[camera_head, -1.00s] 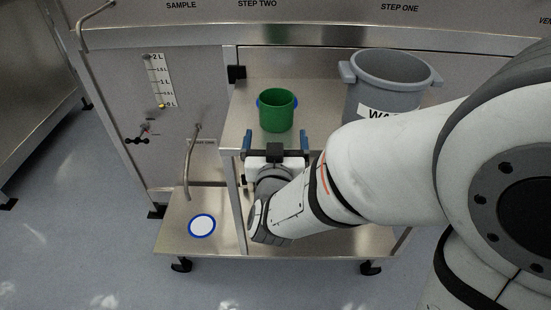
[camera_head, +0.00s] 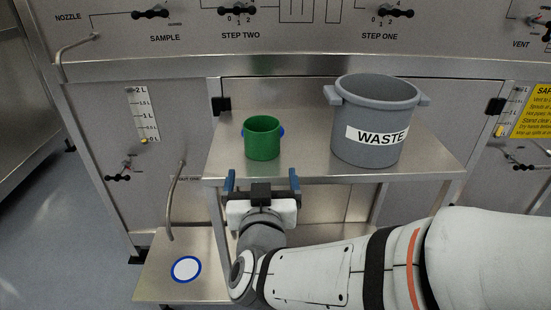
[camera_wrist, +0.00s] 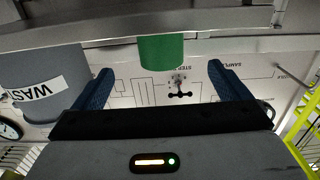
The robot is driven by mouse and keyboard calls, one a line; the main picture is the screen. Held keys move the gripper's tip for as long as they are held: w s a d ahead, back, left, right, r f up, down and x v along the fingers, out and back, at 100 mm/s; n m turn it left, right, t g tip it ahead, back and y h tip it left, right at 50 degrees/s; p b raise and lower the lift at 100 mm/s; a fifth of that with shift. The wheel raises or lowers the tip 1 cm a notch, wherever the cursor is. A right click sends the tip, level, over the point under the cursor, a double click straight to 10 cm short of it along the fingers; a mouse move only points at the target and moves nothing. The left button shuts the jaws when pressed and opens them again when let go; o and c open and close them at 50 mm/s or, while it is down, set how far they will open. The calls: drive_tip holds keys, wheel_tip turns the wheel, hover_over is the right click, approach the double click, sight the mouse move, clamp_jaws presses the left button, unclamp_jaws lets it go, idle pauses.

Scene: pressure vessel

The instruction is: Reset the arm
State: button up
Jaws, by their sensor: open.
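My gripper (camera_head: 262,182) is open and empty, its two blue fingers spread apart just in front of and below the front edge of the upper steel shelf. The arm reaches in from the lower right in the head view. The fingers also show in the wrist view (camera_wrist: 158,88), with nothing between them. A green cup (camera_head: 262,139) with blue side tabs stands upright on the shelf, behind the gripper and apart from it. The green cup also shows in the wrist view (camera_wrist: 161,52), beyond the fingers.
A grey bin (camera_head: 372,112) marked WASTE stands on the upper shelf (camera_head: 300,155) at the right. A blue-ringed white disc (camera_head: 186,269) lies on the lower shelf, below a bent pipe (camera_head: 172,205). A panel with valve handles (camera_head: 238,10) rises behind.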

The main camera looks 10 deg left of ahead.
drive_tip(key=shift+r, duration=0.1)
drive_tip(key=w+d+r+g+p, duration=0.3)
drive_tip(key=d+r+g+p, duration=0.65)
drive_tip(key=p, duration=0.75)
drive_tip(key=s+d+r+m+g+h+p, duration=0.1)
drive_tip(key=s+d+r+p, duration=0.3)
drive_tip(key=d, duration=0.5)
drive_tip(key=s+d+r+m+g+h+p, duration=0.1)
drive_tip(key=s+d+r+g+h+p, duration=0.2)
drive_tip(key=s+d+p, duration=0.4)
wheel_tip(320, 180, up, 2)
drive_tip(key=shift+s+d+r+m+g+p, duration=0.35)
drive_tip(key=shift+d+g+p, duration=0.25)
drive_tip(key=shift+d, duration=0.25)
